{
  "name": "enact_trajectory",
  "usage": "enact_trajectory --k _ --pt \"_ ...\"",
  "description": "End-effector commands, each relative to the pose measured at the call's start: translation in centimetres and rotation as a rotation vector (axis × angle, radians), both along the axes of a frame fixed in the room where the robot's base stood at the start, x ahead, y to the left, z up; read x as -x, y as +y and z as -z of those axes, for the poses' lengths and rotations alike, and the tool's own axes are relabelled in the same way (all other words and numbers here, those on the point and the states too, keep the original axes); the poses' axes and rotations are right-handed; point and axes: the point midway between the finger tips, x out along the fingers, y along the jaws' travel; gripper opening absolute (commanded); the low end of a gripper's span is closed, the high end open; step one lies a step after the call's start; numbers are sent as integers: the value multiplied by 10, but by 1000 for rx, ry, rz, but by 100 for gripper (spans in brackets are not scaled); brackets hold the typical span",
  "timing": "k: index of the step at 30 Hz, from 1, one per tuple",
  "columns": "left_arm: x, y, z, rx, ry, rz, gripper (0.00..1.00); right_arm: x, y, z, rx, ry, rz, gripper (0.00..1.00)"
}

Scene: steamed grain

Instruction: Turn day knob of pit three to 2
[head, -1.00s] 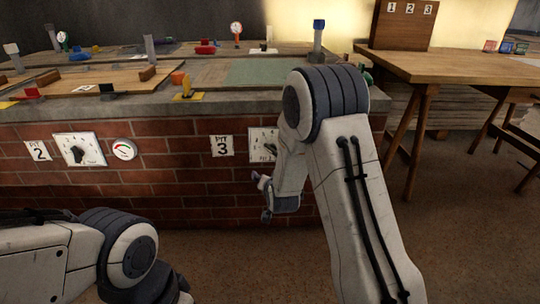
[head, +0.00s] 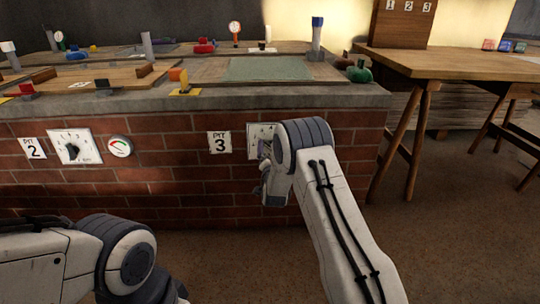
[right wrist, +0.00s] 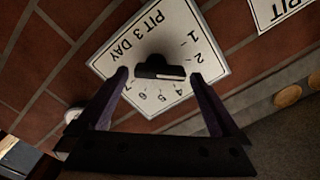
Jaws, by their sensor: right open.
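The day dial plate of pit three (head: 255,133) is on the brick wall beside the PIT 3 sign (head: 219,143), partly hidden by my right arm. In the right wrist view the white plate (right wrist: 140,37) appears upside down, with "PIT 3 DAY" and numbers around a black knob (right wrist: 159,68). The knob's bar lies nearly level in that picture; I cannot tell which number it points to. My right gripper (right wrist: 160,74) is open, its purple fingertips on either side of the knob with gaps; contact is not visible. My left gripper is out of view.
The pit two dial (head: 75,147) and a round gauge (head: 120,146) are on the wall at left. A wooden table (head: 460,68) stands right. Several levers and markers stand on the pit tops. Another sign (right wrist: 285,8) shows in the wrist view.

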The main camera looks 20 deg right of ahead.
Motion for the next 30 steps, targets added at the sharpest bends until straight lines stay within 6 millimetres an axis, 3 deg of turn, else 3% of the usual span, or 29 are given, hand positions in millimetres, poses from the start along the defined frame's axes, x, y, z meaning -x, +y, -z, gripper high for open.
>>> enact_trajectory --k 6,14,15,20,30 --pt "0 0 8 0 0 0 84 -16 -5 1 0 1 1 100" --pt "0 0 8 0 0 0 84 -17 -5 0 1 2 0 100" --pt "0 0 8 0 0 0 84 -17 -5 0 1 2 0 92" --pt "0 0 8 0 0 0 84 -17 -5 0 1 2 0 31" --pt "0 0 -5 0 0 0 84 -17 -4 -1 178 54 0 29"
